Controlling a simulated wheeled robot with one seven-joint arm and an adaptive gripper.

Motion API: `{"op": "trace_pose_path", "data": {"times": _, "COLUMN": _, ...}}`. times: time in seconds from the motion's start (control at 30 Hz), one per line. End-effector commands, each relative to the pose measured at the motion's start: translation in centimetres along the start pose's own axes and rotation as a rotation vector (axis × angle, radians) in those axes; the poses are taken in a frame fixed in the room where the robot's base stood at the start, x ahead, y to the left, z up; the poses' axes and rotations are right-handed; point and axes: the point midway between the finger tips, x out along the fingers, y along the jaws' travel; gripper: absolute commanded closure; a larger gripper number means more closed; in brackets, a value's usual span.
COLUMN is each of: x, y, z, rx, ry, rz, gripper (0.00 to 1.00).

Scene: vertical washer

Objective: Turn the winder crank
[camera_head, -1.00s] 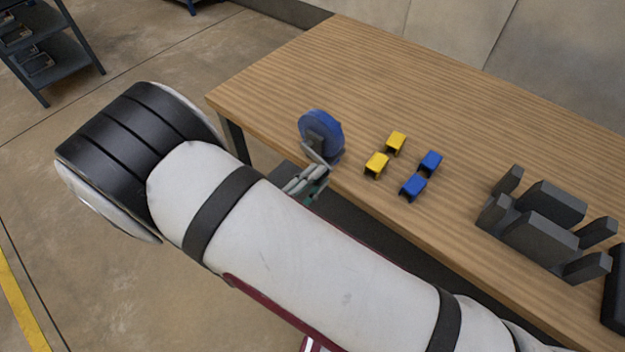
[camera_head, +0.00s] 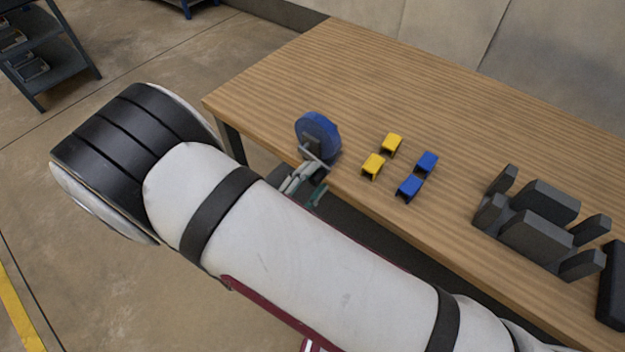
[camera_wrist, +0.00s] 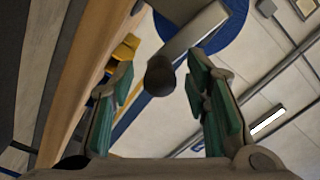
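The winder is a blue round disc (camera_head: 318,130) with a grey hub, standing upright at the table's near edge. In the wrist view the disc (camera_wrist: 232,30) fills the top. A grey crank arm (camera_wrist: 192,32) crosses in front of it and ends in a dark round knob (camera_wrist: 160,75). My gripper (camera_wrist: 158,88) is open, its green-padded fingers on either side of the knob with gaps showing on both sides. In the head view my gripper (camera_head: 306,180) is just in front of the winder, partly hidden by my arm.
The wooden table (camera_head: 400,90) holds two yellow blocks (camera_head: 373,166) and two blue blocks (camera_head: 410,187) right of the winder. A dark grey multi-part fixture (camera_head: 540,225) stands further right. The table's far left part is clear. A shelf rack (camera_head: 45,55) stands at the back left.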

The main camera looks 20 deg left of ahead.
Motion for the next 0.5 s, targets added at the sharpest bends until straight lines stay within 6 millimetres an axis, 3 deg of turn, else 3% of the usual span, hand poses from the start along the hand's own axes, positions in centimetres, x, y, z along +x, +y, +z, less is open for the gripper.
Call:
{"op": "trace_pose_path", "data": {"times": 0.27, "x": -0.4, "y": 0.0, "z": -0.1, "rx": 0.001, "ry": 0.002, "rz": -0.001, "gripper": 0.57}}
{"op": "trace_pose_path", "data": {"times": 0.5, "x": -4.3, "y": -0.1, "z": 0.1, "rx": 0.003, "ry": -0.001, "rz": -0.002, "gripper": 0.57}}
